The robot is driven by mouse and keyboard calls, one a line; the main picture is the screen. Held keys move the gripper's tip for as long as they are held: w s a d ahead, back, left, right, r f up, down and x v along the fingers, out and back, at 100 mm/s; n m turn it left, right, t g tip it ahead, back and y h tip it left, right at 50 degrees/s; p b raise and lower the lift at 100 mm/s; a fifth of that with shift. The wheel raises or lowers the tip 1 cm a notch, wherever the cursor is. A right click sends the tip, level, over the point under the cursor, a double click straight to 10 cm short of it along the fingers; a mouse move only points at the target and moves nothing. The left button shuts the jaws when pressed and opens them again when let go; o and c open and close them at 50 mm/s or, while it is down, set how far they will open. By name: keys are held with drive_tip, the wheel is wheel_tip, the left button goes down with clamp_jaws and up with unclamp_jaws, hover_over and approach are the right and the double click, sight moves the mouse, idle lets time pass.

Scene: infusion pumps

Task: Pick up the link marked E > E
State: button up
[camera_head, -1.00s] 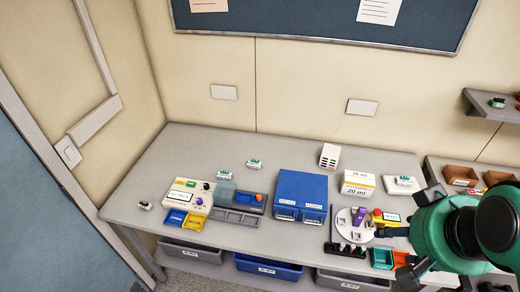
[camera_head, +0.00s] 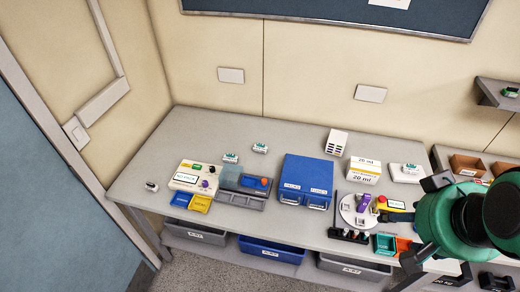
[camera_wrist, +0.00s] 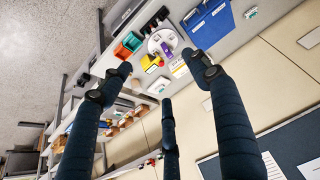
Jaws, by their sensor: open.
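In the wrist view, one such piece (camera_wrist: 251,12) lies beyond the blue case. My gripper (camera_wrist: 160,72) has its dark fingers spread wide, with nothing between them. In the head view it is at the right, partly hidden by my green arm.
A blue two-drawer case (camera_head: 307,180) stands mid-bench. A round white turntable (camera_head: 353,222) with a purple piece stands right of it, by a white 20 ml box (camera_head: 362,169). The pump (camera_head: 190,176) has blue and yellow trays in front. A shelf (camera_head: 497,96) hangs at right.

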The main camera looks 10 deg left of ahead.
drive_tip(key=w+a+r+m+g+p, duration=0.15)
drive_tip(key=w+a, duration=0.25)
drive_tip(key=w, duration=0.5)
drive_tip(key=w+a+r+m+p, duration=0.1)
drive_tip(key=w+a+r+m, duration=0.2)
drive_tip(key=w, duration=0.7)
drive_tip(key=w+a+r+m+g+p, duration=0.1)
drive_tip(key=w+a+r+m, duration=0.2)
drive_tip(key=w, duration=0.6)
drive_tip(key=m+g+p, duration=0.3)
drive_tip(key=m+p, duration=0.2)
drive_tip(key=m, duration=0.7)
hover_over(260, 148)
wheel_tip(260, 148, down, 35)
drive_tip(key=shift+s+d+f, duration=0.1)
drive_tip(key=shift+f, duration=4.3)
